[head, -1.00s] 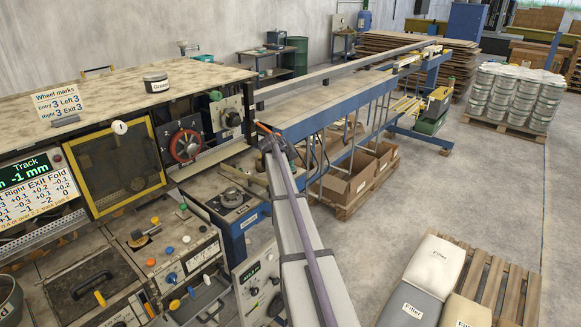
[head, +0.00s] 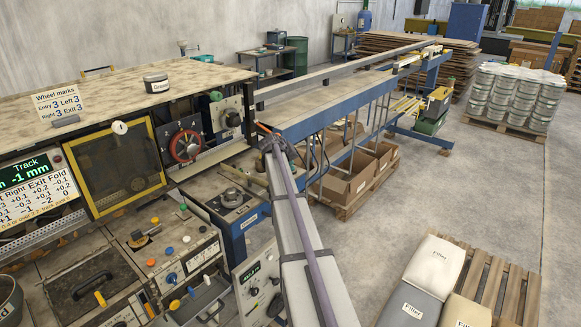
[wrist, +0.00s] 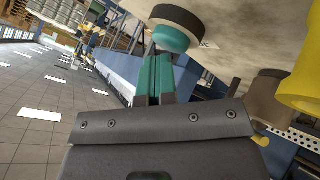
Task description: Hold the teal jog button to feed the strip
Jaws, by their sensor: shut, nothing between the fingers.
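The teal jog button (wrist: 170,38) shows at the top middle of the wrist view, a teal disc with a black collar on a pale speckled surface. My gripper (wrist: 160,65) is shut and empty, with its dark and teal fingers pointing up at the button. The fingertips overlap the button's near edge in the picture; I cannot tell whether they touch it or how far it is pressed. In the head view my arm reaches to the machine's right end, and the fingers are not clearly visible. The track display (head: 32,172) reads -1 mm.
A yellow rounded part (wrist: 302,75) and a brown cylinder (wrist: 266,100) stand close right of my fingers in the wrist view. In the head view a red handwheel (head: 185,146) and a long blue-framed table (head: 340,103) lie near my arm.

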